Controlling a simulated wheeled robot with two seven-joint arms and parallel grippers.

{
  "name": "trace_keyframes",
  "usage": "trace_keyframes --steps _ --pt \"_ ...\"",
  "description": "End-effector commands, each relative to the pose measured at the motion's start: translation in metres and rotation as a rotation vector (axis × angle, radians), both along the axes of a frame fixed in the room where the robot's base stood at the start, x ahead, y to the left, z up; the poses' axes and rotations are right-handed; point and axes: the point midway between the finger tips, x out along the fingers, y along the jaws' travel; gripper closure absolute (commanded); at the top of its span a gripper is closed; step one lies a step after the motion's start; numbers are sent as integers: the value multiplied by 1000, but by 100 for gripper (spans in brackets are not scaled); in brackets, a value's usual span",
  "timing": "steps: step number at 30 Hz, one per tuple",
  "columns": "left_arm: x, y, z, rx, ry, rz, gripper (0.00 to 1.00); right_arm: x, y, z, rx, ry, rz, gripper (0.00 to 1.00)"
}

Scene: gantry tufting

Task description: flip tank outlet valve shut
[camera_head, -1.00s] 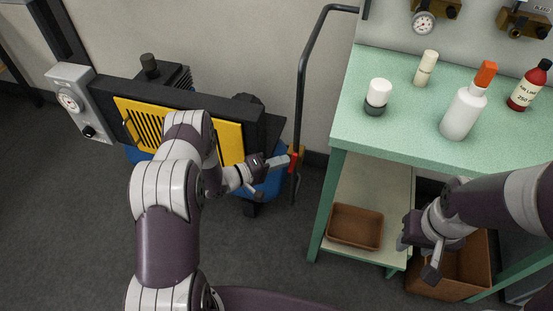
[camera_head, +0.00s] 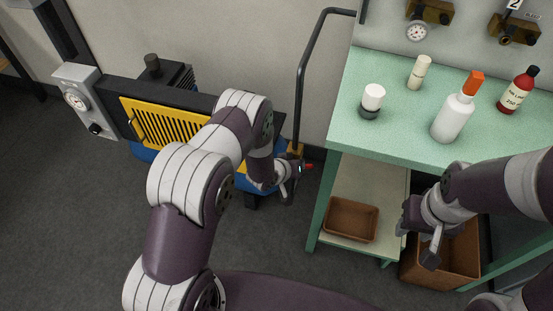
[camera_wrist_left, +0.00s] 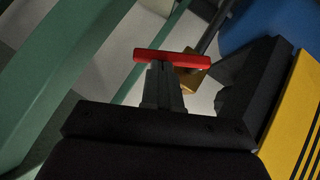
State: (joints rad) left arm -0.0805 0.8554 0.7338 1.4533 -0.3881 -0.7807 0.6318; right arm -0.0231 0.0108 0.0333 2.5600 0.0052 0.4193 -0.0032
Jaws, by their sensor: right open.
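The blue tank (camera_head: 222,177) sits low under the yellow-grilled compressor, partly hidden by my left arm. Its outlet valve has a red lever (camera_head: 308,166) at the foot of a dark pipe; the lever's visible end points right. In the left wrist view the red lever (camera_wrist_left: 172,57) lies crosswise at the fingertips, beside the brass valve body (camera_wrist_left: 193,80). My left gripper (camera_head: 290,185) is at the valve, its fingers (camera_wrist_left: 163,78) together with nothing visible between them; contact with the lever cannot be told for sure. My right gripper (camera_head: 418,238) is open and empty beside the bench.
A green bench (camera_head: 400,143) stands at the right with several bottles on top. Its lower shelf holds a brown tray (camera_head: 350,220), and a brown bin (camera_head: 465,262) is beside it. The dark pipe (camera_head: 301,85) rises beside the tank. Open floor lies at lower left.

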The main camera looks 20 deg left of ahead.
Motion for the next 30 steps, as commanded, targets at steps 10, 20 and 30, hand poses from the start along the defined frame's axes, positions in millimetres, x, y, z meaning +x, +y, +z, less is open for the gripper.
trace_keyframes --steps 10,20,30 --pt "0 -15 -13 82 -5 1 100 0 0 -12 0 0 0 57" --pt "0 -21 -19 80 -6 1 100 0 0 -19 0 0 0 57" --pt "0 -22 -21 81 -4 0 100 0 0 -20 0 0 0 57"
